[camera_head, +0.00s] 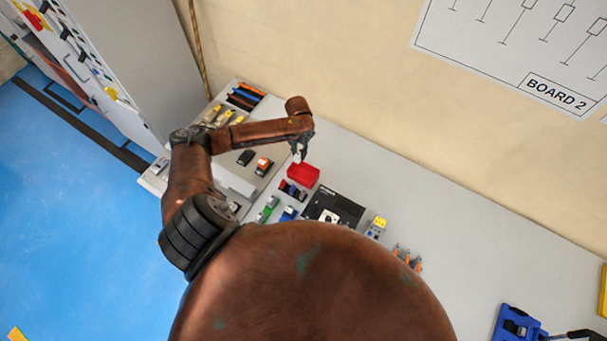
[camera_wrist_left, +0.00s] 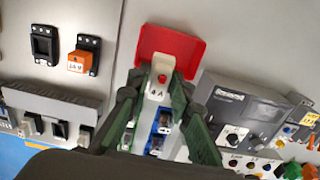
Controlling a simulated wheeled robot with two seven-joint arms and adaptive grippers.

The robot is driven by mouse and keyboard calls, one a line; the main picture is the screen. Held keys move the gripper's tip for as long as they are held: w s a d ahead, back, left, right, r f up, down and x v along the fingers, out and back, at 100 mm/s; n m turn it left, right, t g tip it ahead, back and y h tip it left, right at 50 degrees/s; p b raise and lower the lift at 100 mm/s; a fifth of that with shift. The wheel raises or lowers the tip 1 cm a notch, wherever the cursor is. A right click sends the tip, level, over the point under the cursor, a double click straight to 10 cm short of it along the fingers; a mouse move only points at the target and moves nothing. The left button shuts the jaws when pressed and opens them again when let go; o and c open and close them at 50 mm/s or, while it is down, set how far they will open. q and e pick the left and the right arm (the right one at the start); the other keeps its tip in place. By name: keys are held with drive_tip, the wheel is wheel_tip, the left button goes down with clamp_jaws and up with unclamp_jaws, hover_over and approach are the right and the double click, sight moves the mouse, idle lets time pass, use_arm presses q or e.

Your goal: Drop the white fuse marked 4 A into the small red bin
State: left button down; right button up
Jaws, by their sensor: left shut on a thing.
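My left gripper (camera_head: 299,152) is shut on a white fuse (camera_wrist_left: 159,86) with a red spot on top. Its label ends in "A"; the digit is too small to read surely. In the left wrist view, the dark fingers of the left gripper (camera_wrist_left: 157,98) flank the fuse. The small red bin (camera_head: 303,175) stands on the bench, just below the gripper in the head view. The red bin (camera_wrist_left: 175,42) also shows beyond the fuse in the left wrist view, partly hidden by it. The fuse appears above the bin's near edge; whether they touch cannot be told. My right gripper is not in view.
A black meter case (camera_head: 334,209) lies right of the bin. Red, green and blue parts sit in front of it. A black and an orange module (camera_wrist_left: 84,57) sit to the left.

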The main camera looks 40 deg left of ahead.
use_arm(q)
wheel_tip(320, 180, down, 4)
drive_tip(key=b, duration=0.3)
drive_tip(key=shift+f, duration=0.2)
drive_tip(key=shift+f+b, duration=0.4)
drive_tip(key=shift+b, duration=0.2)
drive_tip(key=c, duration=1.7)
unclamp_jaws()
drive_tip(key=shift+o, duration=0.2)
wheel_tip(320, 180, up, 12)
drive_tip(key=shift+r, duration=0.1)
